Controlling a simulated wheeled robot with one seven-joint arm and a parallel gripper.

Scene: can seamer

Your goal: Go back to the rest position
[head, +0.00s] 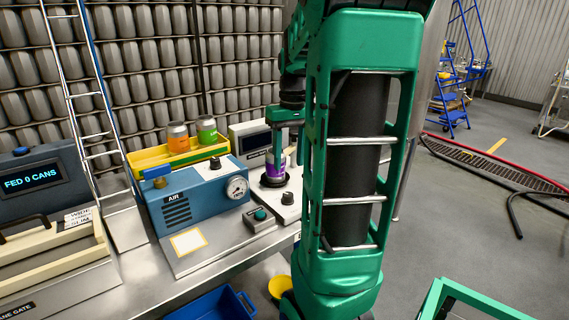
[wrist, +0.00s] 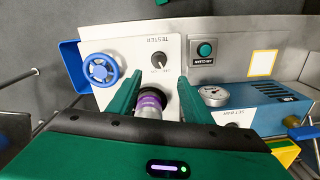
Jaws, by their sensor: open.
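My gripper (head: 279,150) is open at the tester, with its green fingers pointing down. In the wrist view my gripper (wrist: 160,92) has one finger on each side of a purple and silver can (wrist: 150,103), with gaps between. The purple can (head: 275,170) stands upright on the black round seat of the white tester (head: 287,208), partly hidden by the finger in the head view. Whether the fingertips are above or beside the can is hard to tell. My large green arm link hides what lies behind it in the head view.
Behind is a yellow tray (head: 160,157) with orange and green cans. A blue handwheel (wrist: 100,69) sits on the tester.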

